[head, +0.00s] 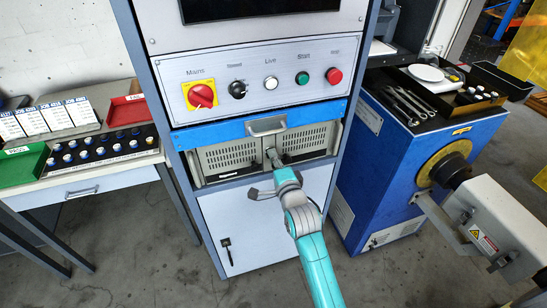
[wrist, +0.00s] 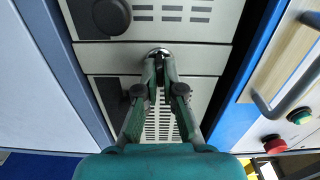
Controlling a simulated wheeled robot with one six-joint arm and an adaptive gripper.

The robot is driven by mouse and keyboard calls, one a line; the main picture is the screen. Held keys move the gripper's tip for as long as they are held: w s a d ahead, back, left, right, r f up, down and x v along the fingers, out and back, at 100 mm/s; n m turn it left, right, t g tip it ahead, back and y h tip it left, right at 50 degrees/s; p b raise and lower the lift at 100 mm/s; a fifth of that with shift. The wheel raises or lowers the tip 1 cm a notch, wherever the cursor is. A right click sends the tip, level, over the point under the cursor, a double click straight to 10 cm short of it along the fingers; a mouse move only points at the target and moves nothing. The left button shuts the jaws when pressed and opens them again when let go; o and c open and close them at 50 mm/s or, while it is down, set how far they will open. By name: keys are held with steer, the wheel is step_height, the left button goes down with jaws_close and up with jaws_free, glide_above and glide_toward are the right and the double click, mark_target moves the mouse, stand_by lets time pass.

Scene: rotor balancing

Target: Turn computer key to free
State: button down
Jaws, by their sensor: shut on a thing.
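The computer (head: 222,160) is a grey vented unit in the open bay of the cabinet, below a blue drawer front. In the wrist view its face (wrist: 205,62) shows slots and a round, silver-rimmed key lock (wrist: 158,50). My gripper (head: 270,156) reaches to the middle of the computer's face. In the wrist view the fingertips (wrist: 160,63) are closed together right at the lock, shut on the computer key. The key is almost wholly hidden between the fingers, so its turned position cannot be read.
The blue drawer with a grey handle (head: 267,125) is just above my gripper. Above it is a panel with a red mains switch (head: 201,96), a black knob and several buttons. A white cabinet door (head: 240,230) is below. A blue machine (head: 400,150) stands on the right.

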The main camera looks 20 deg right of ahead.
steer(key=shift+m, duration=0.4)
steer(key=c, duration=1.3)
jaws_free()
steer(key=shift+s, duration=0.1)
steer(key=s, duration=1.1)
steer(key=shift+s, duration=0.4)
